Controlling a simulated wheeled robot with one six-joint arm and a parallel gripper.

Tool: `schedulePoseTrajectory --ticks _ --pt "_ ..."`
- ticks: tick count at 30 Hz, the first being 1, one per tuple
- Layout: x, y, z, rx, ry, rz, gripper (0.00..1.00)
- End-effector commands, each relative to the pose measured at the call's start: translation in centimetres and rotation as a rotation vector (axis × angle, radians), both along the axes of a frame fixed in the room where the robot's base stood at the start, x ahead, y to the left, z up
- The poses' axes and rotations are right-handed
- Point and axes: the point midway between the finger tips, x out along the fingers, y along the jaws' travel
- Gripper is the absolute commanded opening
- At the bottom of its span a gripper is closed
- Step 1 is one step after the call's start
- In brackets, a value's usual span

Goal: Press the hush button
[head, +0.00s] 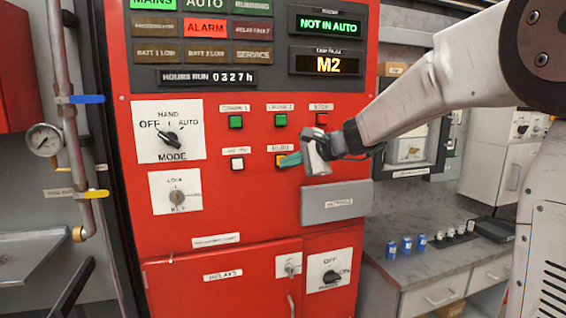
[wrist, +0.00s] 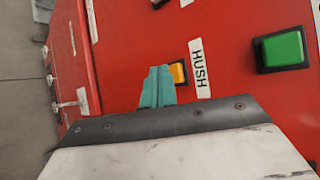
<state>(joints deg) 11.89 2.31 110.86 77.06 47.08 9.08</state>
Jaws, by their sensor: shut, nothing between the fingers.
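The hush button is a small amber square in a dark frame, beside a white HUSH label (wrist: 200,68). In the wrist view the amber button (wrist: 179,73) shows just right of the teal fingertips, partly covered by them. In the head view the fingers cover most of it. My gripper (head: 281,163) is shut and empty, its teal fingers at the red panel's lower button row. In the wrist view the closed fingers (wrist: 157,72) lie together beside the button. I cannot tell whether they touch it.
On the red panel (head: 235,262), a white button (head: 237,164) sits left of the fingers. Two green buttons (head: 236,121) (head: 281,120) and a red button (head: 322,119) are above. A mode knob (head: 169,139) is left, and a grey box (head: 337,202) lies below my gripper. ALARM (head: 205,28) is lit.

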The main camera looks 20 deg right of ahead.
Motion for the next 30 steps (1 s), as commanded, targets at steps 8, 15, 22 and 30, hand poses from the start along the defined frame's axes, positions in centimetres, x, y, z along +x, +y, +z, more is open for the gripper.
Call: schedulePoseTrajectory --ticks 8,15,22,30 --pt "0.03 0.01 0.03 -0.001 -0.001 0.000 0.00" --pt "0.20 0.00 0.03 -0.001 -0.001 0.000 0.00" --pt "0.49 0.00 0.03 -0.001 -0.001 0.000 0.00" --pt "0.82 0.00 -0.01 0.000 0.000 0.000 0.00"
